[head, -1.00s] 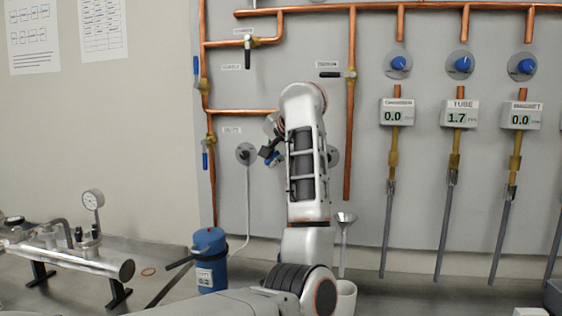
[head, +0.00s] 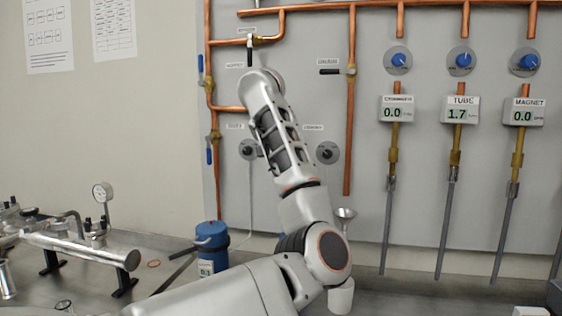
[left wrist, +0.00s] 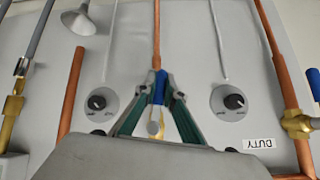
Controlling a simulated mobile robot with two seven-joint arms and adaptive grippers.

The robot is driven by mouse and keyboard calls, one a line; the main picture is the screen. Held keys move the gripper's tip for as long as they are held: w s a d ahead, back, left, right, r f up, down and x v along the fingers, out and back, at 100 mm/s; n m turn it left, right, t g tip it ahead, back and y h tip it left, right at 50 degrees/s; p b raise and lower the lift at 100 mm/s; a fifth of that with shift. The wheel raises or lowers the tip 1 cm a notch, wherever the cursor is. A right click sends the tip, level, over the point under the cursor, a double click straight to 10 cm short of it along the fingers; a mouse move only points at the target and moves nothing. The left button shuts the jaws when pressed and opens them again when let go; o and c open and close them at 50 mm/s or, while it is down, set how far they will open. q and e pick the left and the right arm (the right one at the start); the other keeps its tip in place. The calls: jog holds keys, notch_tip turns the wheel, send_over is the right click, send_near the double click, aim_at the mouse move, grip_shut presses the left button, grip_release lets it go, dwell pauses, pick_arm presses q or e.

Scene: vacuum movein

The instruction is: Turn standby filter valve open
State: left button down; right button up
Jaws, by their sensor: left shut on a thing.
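In the left wrist view, which shows the panel upside down, my left gripper (left wrist: 158,88) is shut on a blue valve lever (left wrist: 160,92). The lever lies roughly in line with a copper pipe (left wrist: 156,35). It sits between two black round knobs, one near the DUTY label (left wrist: 261,143). The brass valve body is partly covered by the teal fingers. In the head view my left arm hides this lever and my gripper; the STANDBY label (head: 313,127) shows just right of the arm. My right gripper is not in view.
The duty valve's blue lever (head: 209,156) hangs at the left pipe. Black-handled valves (head: 330,72) sit above, and blue knobs with gauges (head: 460,110) stand right. A blue canister (head: 212,245) and a silver manifold (head: 80,247) are on the bench.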

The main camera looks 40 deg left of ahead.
pick_arm(q)
jog(key=shift+w+d+f+t+h, duration=0.1)
jog(key=shift+w+d+t+h, duration=0.05)
jog(key=shift+d+t+h, duration=0.2)
jog(key=shift+w+n+h, duration=0.1)
jog(key=shift+n+h, duration=0.15)
jog(key=shift+n, duration=0.05)
jog(key=shift+d, duration=0.1)
jog(key=c, duration=2.1)
grip_release()
jog(key=v, duration=1.2)
